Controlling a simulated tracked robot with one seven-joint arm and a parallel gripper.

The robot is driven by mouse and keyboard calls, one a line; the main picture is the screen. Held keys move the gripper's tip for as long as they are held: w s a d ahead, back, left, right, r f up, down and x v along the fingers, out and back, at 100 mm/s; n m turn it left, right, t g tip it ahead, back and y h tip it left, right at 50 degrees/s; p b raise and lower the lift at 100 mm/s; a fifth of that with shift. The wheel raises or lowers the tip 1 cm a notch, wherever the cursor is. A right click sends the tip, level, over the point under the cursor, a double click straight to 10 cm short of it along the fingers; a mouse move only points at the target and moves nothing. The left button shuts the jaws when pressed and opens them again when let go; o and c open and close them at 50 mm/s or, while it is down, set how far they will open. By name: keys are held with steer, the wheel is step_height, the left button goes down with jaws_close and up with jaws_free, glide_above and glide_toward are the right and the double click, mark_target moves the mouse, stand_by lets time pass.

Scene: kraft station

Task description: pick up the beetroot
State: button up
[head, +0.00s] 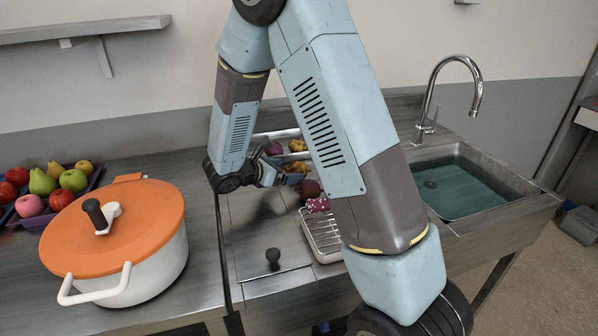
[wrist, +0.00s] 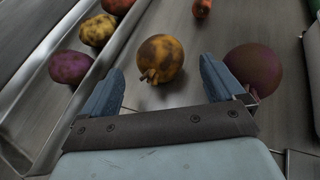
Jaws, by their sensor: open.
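A round, dark purple-red root (wrist: 252,70), which looks like the beetroot, lies on the metal counter just outside my right finger in the wrist view. In the head view it (head: 310,188) sits right of my gripper (head: 273,171), near the rack. A round yellow-brown root (wrist: 160,58) with dark blotches and a stubby tip lies ahead of the gap between my fingers. My gripper (wrist: 161,76) is open and empty, low over the counter. Part of the purple root's near side is hidden by my right finger.
A metal tray (wrist: 70,39) at the left holds several purple, yellow and reddish roots. A wire rack (head: 322,238) with a pink spotted item (head: 317,205) stands in front. An orange-lidded pot (head: 120,235) is left; a sink (head: 465,185) is right.

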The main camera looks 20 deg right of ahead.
mark_target(292, 168)
steer(key=shift+x, duration=2.8)
steer(key=shift+c, duration=0.3)
steer(key=c, duration=1.1)
steer(key=shift+r, duration=0.4)
step_height(292, 168, up, 2)
steer(key=shift+r, duration=0.25)
steer(key=s+r, duration=0.3)
steer(key=s, duration=0.1)
steer(key=s+r, duration=0.3)
steer(key=s, duration=0.2)
steer(key=s+r, duration=0.3)
steer(key=s, duration=0.2)
steer(key=shift+d+r, duration=0.15)
steer(key=shift+r, duration=0.2)
